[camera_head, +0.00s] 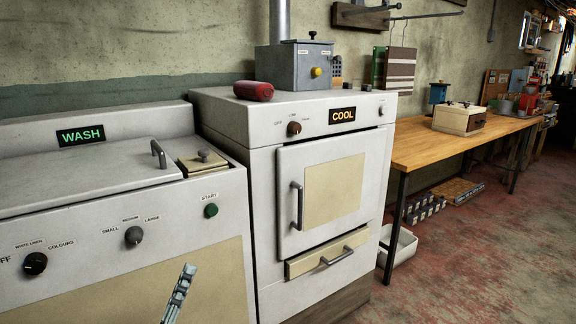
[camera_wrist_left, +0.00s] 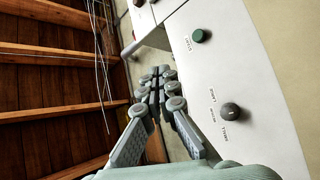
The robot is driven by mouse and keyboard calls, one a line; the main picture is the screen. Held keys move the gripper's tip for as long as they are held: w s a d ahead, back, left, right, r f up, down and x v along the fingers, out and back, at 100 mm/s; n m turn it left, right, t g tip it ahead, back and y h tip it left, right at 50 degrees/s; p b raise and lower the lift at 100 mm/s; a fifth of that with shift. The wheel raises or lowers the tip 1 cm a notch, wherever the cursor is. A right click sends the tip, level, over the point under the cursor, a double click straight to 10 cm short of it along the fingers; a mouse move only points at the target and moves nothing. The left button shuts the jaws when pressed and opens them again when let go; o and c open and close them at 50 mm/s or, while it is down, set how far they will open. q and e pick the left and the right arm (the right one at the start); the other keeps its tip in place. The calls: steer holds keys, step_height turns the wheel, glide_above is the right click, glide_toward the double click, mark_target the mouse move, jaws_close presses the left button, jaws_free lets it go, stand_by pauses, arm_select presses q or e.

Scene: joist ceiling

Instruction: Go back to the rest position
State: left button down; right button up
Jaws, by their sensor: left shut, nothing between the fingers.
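My left gripper (camera_head: 186,272) shows at the bottom of the head view, in front of the white washing machine (camera_head: 75,212). In the left wrist view my left gripper (camera_wrist_left: 157,85) has its fingers together, shut with nothing between them. It appears apart from the machine's front panel, near the green start button (camera_wrist_left: 197,36) and the dark size knob (camera_wrist_left: 231,111). My right gripper is in neither view.
A white oven-like cabinet (camera_head: 272,170) with a COOL display stands right of the washer. A red can-like object (camera_head: 253,90) and a grey metal box (camera_head: 293,67) sit on it. A wooden workbench (camera_head: 425,150) stands further right. The red floor (camera_head: 440,270) before it is clear.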

arm_select(q)
step_height(320, 180, down, 11)
steer(key=s+d+m+g+h, duration=0.1)
steer(key=d+m+g+h, duration=0.15)
steer(key=m+g, duration=0.45)
steer(key=s+a+f+m+g+y, duration=0.25)
steer(key=a+f, duration=0.25)
steer(key=f, duration=0.3)
steer(key=s+a+f+m+g+y, duration=0.25)
steer(key=s+a+f, duration=0.2)
steer(key=f, duration=0.35)
steer(key=s+a+f+m+g+y, duration=0.1)
steer(key=s+a+f+g+y, duration=0.25)
steer(key=s+a, duration=0.4)
steer(key=s+a+f+m+g+y, duration=0.1)
steer(key=s+a+f+g+y, duration=0.3)
steer(key=a, duration=0.7)
steer(key=s+d+f+n+h, duration=0.1)
steer(key=s+d+f+h, duration=0.1)
steer(key=d, duration=0.7)
steer(key=s+d+f+n+h, duration=0.1)
steer(key=d+f, duration=0.3)
steer(key=d, duration=0.4)
steer(key=shift+s+d+h, duration=0.35)
steer(key=shift+s+h, duration=0.3)
steer(key=shift+h, duration=0.05)
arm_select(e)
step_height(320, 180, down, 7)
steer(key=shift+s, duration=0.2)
